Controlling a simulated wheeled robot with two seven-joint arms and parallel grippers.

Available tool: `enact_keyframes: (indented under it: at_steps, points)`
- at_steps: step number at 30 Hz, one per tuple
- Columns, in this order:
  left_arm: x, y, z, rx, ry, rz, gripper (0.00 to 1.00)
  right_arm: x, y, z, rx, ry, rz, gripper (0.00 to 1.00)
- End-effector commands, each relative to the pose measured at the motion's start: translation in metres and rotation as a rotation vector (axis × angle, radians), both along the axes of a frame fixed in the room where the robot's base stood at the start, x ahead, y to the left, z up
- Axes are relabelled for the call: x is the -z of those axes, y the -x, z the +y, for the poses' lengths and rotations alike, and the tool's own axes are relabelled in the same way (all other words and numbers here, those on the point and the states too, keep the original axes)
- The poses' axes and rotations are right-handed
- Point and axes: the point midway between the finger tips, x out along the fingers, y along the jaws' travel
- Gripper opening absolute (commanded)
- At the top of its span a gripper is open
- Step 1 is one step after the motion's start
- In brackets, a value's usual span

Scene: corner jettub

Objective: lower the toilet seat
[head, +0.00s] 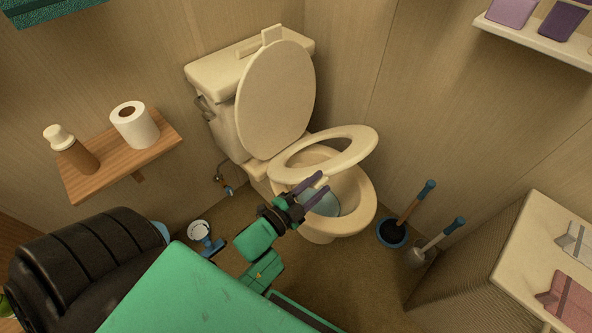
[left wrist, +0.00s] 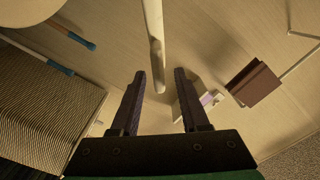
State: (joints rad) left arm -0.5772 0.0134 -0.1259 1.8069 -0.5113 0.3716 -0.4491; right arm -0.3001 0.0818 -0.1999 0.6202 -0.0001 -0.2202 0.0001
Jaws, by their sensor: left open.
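The cream toilet (head: 332,222) stands in the corner with its lid (head: 277,98) up against the tank. The ring-shaped seat (head: 352,148) is partly raised, tilted between lid and bowl. My left gripper (head: 322,183) is open over the bowl, just below the seat's near side in the head view. In the left wrist view a pale strip, apparently the seat's edge (left wrist: 154,40), lies ahead, between the lines of the two open fingers (left wrist: 158,80). I cannot tell whether a finger touches it. My right gripper is not in view.
A plunger (head: 393,232) and a toilet brush (head: 417,256) stand right of the bowl. A wooden shelf (head: 95,172) with a paper roll (head: 134,124) and a soap bottle (head: 72,150) is at left. A counter (head: 535,245) is at right.

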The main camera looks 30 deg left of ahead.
Motion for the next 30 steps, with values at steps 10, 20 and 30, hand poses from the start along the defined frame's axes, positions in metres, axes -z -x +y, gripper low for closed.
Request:
enact_keyframes:
  at_steps: [10,20,30]
  points:
    - [0.001,0.08,0.024,0.0,0.0,0.004,0.45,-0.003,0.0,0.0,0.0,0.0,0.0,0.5]
    - [0.0,0.096,0.029,0.0,-0.001,0.0,0.45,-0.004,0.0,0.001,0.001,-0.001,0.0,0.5]
    - [0.003,0.096,0.029,-0.001,0.003,0.007,0.45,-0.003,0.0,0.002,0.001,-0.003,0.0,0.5]
